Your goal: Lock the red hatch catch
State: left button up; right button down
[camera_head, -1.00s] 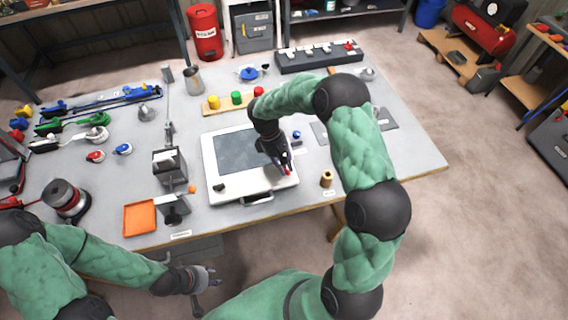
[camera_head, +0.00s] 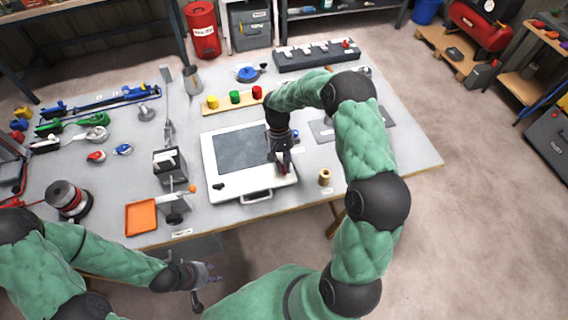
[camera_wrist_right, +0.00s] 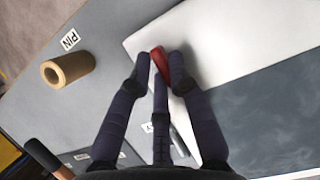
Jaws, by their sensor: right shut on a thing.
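The white hatch (camera_head: 211,162) with a dark grey panel lies on the grey bench in the head view. The red catch (camera_wrist_right: 160,66) is at the hatch's near right corner. In the right wrist view my right gripper (camera_wrist_right: 159,70) is shut on it, fingertips on both sides. The fingers hide part of the catch. In the head view my right gripper (camera_head: 284,166) points down at that corner, and only a little red shows. A black catch (camera_head: 218,186) sits at the near left corner. My left gripper (camera_head: 212,273) is empty and open, low in front of the bench.
A brass-coloured cylinder (camera_head: 325,177) stands right of the hatch, by the label "PIN" in the right wrist view (camera_wrist_right: 70,39). A board with yellow, green and red knobs (camera_head: 235,98) lies behind. An orange tray (camera_head: 141,218) and a dark stand (camera_head: 170,166) are at left.

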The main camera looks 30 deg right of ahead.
dwell(0.4)
jog(key=c, duration=1.1)
grip_release()
jog(key=shift+c, duration=0.2)
jog(key=v, duration=1.2)
